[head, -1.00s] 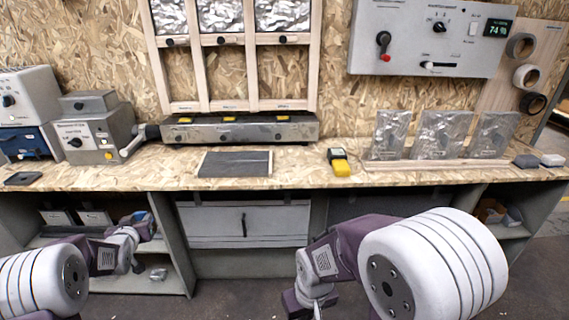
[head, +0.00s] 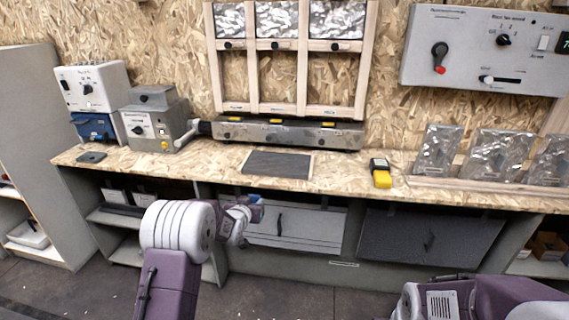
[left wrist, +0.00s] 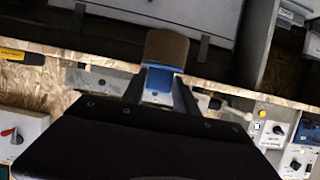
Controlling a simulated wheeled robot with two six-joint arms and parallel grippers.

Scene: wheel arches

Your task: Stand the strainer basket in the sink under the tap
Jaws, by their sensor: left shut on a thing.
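My left gripper (head: 257,209) is in front of the bench's front edge, below its top. It is shut on a small blue and brown thing (left wrist: 166,50), best seen in the left wrist view, where the blue part sits between the two fingers (left wrist: 160,92) and the brown part sticks out beyond them. In the head view only a bit of blue shows at the fingertips. I cannot make out a strainer basket, a sink or a tap in these views. My right gripper is out of view; only part of my right arm shows at the lower right.
The chipboard bench (head: 225,160) carries a dark grey mat (head: 278,164), a yellow and black device (head: 380,173), grey boxes (head: 150,125) at the left and foil-wrapped panels (head: 500,155) at the right. Below are open shelves and a light cabinet front (head: 295,228). Bare bench lies around the mat.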

